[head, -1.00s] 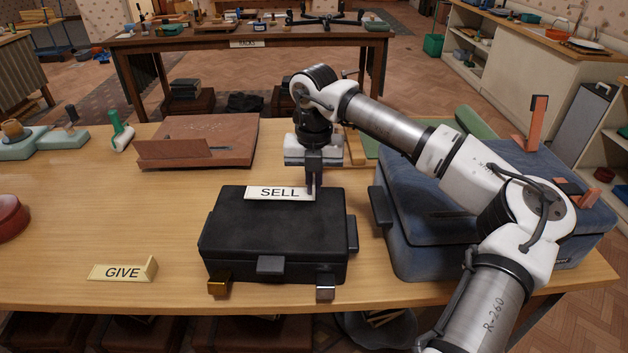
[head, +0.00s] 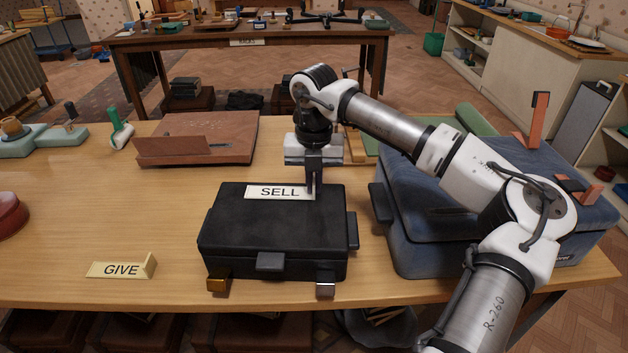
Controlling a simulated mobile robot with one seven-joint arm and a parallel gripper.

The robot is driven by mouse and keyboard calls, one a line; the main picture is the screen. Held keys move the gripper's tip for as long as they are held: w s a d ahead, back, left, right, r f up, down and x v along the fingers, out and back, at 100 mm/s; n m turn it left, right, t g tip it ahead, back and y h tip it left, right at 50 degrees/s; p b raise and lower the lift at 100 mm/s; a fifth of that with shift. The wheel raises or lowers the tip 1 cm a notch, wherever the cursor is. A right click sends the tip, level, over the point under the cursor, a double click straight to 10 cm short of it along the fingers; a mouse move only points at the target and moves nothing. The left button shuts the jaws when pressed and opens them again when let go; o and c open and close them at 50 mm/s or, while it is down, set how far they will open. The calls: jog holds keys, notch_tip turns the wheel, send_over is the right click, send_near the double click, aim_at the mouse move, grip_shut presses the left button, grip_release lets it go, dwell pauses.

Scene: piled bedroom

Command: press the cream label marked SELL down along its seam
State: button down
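The cream label marked SELL (head: 279,192) lies on the lid of a black case (head: 230,232), toward the lid's back edge. My gripper (head: 314,192) points down at the label's right end. Its fingertips look to be at the label or just over it; I cannot tell whether they touch. The fingers appear close together, with no clear gap between them and nothing seen held. The gripper covers the label's right end, and the label's seam cannot be made out.
A blue case (head: 430,230) stands close on the right, under my arm. A cream GIVE sign (head: 121,270) stands at the front left. A brown wooden board (head: 215,135) lies behind the black case. The table's left middle is clear.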

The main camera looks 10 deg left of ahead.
jog(key=c, duration=1.5)
grip_release()
jog(key=shift+c, duration=0.2)
jog(key=shift+r, duration=0.1)
notch_tip(320, 180, up, 14)
jog(key=b, duration=0.1)
jog(key=shift+f+b, duration=0.2)
jog(key=shift+b, duration=0.1)
